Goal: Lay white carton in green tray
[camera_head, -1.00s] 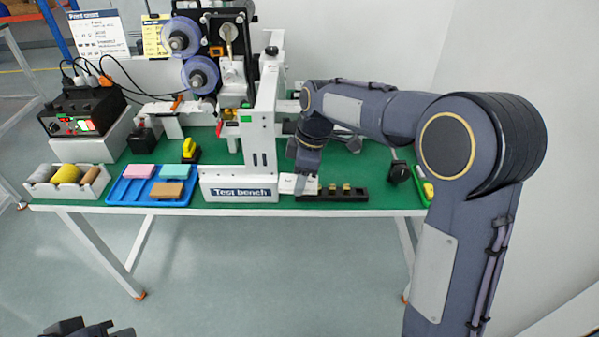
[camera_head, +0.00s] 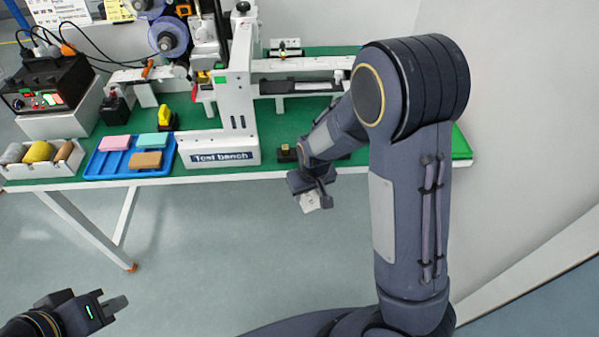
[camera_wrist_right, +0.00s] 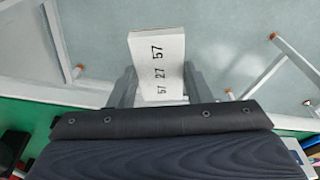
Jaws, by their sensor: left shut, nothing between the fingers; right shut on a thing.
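The white carton (camera_head: 311,203) is held by my right gripper (camera_head: 314,194), in front of the table's front edge and above the floor. In the right wrist view the carton (camera_wrist_right: 157,67), printed with dark numbers, sits between the gripper's two fingers (camera_wrist_right: 157,88) and sticks out beyond them. My right gripper is shut on it. My left gripper (camera_head: 114,304) is shut and empty, low at the left, away from the table. I cannot make out the green tray now; my right arm covers part of the table's right side.
A blue tray (camera_head: 91,172) with pink, teal and brown blocks lies on the green tabletop (camera_head: 287,120). Left of it stands a white bin (camera_head: 75,158) with rolls. The white test bench (camera_head: 240,115) stands mid-table. A dark holder (camera_head: 285,154) is partly behind my right arm.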

